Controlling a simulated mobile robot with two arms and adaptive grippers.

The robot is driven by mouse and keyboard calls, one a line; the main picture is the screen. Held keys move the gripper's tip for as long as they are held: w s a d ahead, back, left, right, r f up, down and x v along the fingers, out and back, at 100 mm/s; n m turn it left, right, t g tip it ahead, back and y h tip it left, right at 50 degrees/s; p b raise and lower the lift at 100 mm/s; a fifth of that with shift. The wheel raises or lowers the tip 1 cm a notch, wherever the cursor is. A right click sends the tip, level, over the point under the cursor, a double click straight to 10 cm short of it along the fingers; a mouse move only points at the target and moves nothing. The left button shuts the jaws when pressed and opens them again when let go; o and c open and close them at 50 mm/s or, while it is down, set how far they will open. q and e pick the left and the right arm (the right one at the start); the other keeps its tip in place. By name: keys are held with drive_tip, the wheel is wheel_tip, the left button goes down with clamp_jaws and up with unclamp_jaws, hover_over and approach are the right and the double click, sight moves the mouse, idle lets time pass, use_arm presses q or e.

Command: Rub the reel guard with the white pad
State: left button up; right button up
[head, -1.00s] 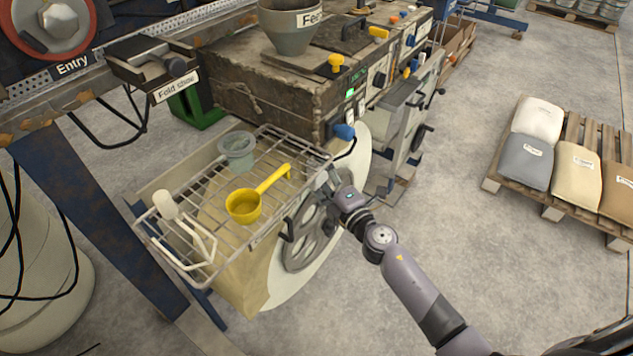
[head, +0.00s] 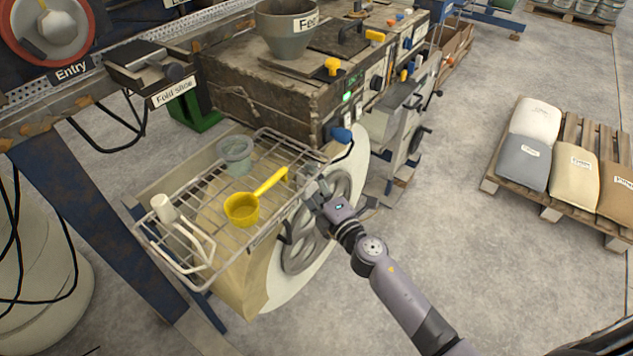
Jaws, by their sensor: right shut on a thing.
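The reel guard looks like the large pale disc (head: 276,285) on the side of the machine, with a grey spoked wheel (head: 302,252) in front of it. My right gripper (head: 313,178) is at the wheel's upper part, close to the right corner of the wire rack. It is shut on a small pale thing, likely the white pad, mostly hidden by the fingers. I cannot tell whether the pad touches the guard. My left gripper is not in view.
The wire rack (head: 178,258) holds a yellow ladle (head: 242,208), a grey-green cup (head: 237,152) and a white cylindrical thing (head: 165,208). Open floor (head: 440,240) lies to the right, before a pallet with sacks.

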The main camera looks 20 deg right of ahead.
drive_tip(key=shift+s+a+r, duration=0.1)
drive_tip(key=shift+a, duration=0.15)
drive_tip(key=shift+s+d, duration=0.95)
drive_tip(key=shift+s, duration=0.2)
drive_tip(key=shift+s+d, duration=0.9)
drive_tip(key=shift+s, duration=0.2)
drive_tip(key=shift+s+d+b, duration=0.5)
drive_tip(key=shift+s+d, duration=0.45)
drive_tip(key=shift+s, duration=0.2)
